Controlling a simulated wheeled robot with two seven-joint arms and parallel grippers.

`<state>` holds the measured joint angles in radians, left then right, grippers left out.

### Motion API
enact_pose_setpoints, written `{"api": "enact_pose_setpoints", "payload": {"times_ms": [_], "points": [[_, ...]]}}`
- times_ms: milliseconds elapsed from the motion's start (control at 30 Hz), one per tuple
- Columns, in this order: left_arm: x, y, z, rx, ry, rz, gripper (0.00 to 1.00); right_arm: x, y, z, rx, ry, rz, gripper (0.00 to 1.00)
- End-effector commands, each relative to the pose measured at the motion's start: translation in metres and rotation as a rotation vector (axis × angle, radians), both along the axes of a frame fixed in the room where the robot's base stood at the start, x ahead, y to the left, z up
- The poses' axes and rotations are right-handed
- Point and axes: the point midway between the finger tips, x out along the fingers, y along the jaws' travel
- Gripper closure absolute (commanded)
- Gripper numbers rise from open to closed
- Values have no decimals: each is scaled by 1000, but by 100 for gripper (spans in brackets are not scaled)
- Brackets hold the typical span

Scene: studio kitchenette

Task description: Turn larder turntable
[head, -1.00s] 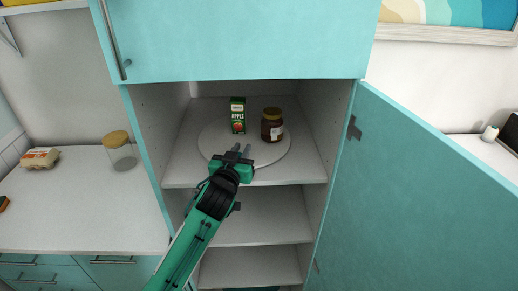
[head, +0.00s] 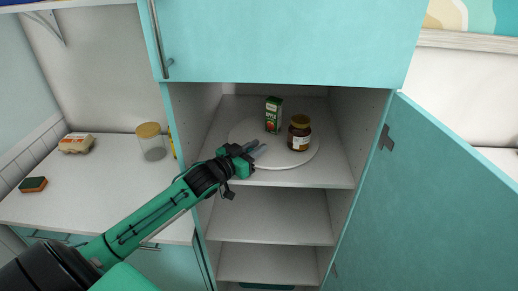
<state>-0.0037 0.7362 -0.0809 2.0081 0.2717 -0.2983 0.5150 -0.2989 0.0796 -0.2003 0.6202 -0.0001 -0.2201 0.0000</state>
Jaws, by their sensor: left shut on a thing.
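The round white turntable (head: 285,161) sits on the top shelf inside the open larder. A green apple juice carton (head: 273,115) stands upright toward its back. My left gripper (head: 259,151) reaches in from the left and is shut on the turntable's edge at the front left. The exact contact is too small to make out. My right gripper is not in view.
The larder door (head: 360,200) stands open on the right. Two lower shelves (head: 270,215) look empty. On the left counter (head: 90,185) are a lidded glass jar (head: 151,143), an egg carton (head: 77,143) and a sponge (head: 33,184). A closed upper cupboard (head: 285,40) hangs above.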

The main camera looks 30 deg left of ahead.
Motion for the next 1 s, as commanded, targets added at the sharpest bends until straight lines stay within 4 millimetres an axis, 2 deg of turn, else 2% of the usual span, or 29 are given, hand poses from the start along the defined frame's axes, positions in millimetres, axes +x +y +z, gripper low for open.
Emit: {"api": "enact_pose_setpoints", "payload": {"times_ms": [767,800,867,900,1000], "points": [[0,5,0,0,0,-46,100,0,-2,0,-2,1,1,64],[0,5,0,0,0,-46,75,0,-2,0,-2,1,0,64],[0,5,0,0,0,-46,63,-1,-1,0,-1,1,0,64],[0,5,0,0,0,-46,59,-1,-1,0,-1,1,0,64],[0,5,0,0,0,-46,59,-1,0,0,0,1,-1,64]]}}
